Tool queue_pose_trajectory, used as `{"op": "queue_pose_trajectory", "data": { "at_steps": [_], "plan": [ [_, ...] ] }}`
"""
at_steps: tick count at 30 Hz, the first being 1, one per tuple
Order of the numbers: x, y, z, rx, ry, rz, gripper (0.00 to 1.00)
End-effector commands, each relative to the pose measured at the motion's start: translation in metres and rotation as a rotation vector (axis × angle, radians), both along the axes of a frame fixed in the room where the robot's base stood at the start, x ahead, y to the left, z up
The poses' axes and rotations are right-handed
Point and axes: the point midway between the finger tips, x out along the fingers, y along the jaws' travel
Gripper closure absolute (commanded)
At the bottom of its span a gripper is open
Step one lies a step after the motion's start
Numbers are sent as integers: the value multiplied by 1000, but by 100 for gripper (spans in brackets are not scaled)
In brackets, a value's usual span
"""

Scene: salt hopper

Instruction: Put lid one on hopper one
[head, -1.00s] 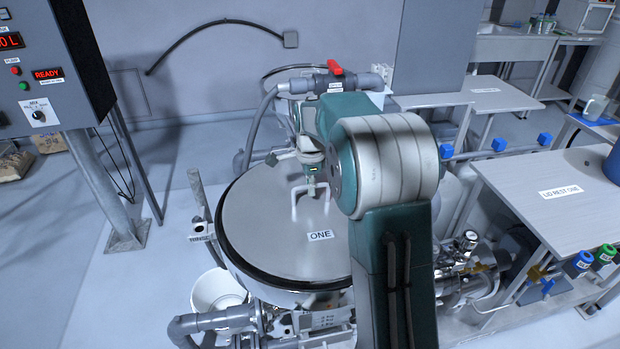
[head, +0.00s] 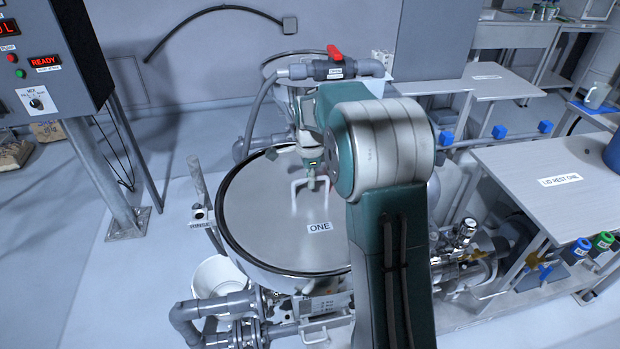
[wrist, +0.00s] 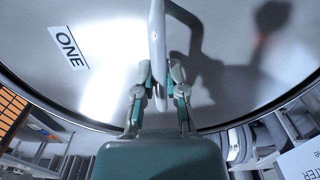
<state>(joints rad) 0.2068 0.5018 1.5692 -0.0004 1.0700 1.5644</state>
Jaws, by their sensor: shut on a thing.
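Lid one (head: 270,215) is a round grey disc with a dark rim, a "ONE" label and a pale loop handle (head: 295,196). It lies over hopper one (head: 290,283), whose pale body shows just under the rim. The lid looks roughly level; I cannot tell whether it is fully seated. My gripper (head: 313,184) is at the handle. In the wrist view my gripper (wrist: 158,92) is shut on the handle (wrist: 157,40), with the lid (wrist: 110,25) filling the upper picture. My arm hides the lid's right side in the head view.
The lid rest one table (head: 530,170) at right has a clear top near its label. A pipe with a red-handled valve (head: 336,58) stands behind the hopper. A white bucket (head: 218,277) and grey pipes (head: 225,308) are at front left. A control cabinet (head: 50,60) stands at left.

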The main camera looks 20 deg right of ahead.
Motion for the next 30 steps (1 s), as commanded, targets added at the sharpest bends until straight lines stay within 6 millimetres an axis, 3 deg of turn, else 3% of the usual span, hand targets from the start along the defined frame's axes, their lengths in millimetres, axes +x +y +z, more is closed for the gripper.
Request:
{"op": "queue_pose_trajectory", "data": {
  "at_steps": [8,9,11,23,30],
  "plan": [
    [1,0,-3,-1,-3,0,100],
    [1,0,-3,-1,-3,0,67],
    [1,0,-3,-1,-3,0,45],
    [0,0,-3,0,2,0,45],
    [1,0,34,-1,-3,0,45]
  ]
}}
